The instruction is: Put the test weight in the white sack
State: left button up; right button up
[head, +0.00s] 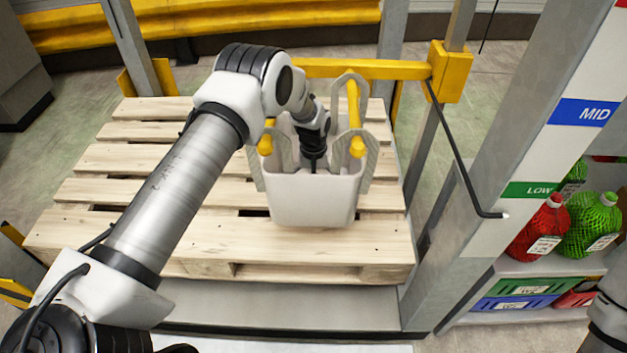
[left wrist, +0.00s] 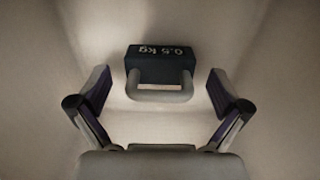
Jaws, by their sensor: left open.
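The white sack (head: 312,200) hangs open by its loops from yellow prongs above the wooden pallet. My left gripper (head: 313,165) reaches down into its mouth, and its fingertips are hidden there in the head view. In the left wrist view, the dark test weight (left wrist: 160,62), marked 0.5 kg, with a pale handle, is inside the sack against its pale fabric. My left gripper (left wrist: 158,77) is open, with one finger on each side of the weight and a gap to both. My right gripper is out of view.
The wooden pallet (head: 150,215) lies under the sack. A yellow bar (head: 370,69) on a grey post runs behind the sack. A bent dark rod (head: 455,150) sticks out at its right.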

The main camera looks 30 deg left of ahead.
pick_arm(q)
notch_tip(320, 180, up, 13)
jog(key=p, duration=0.2)
jog(key=shift+r, duration=0.15)
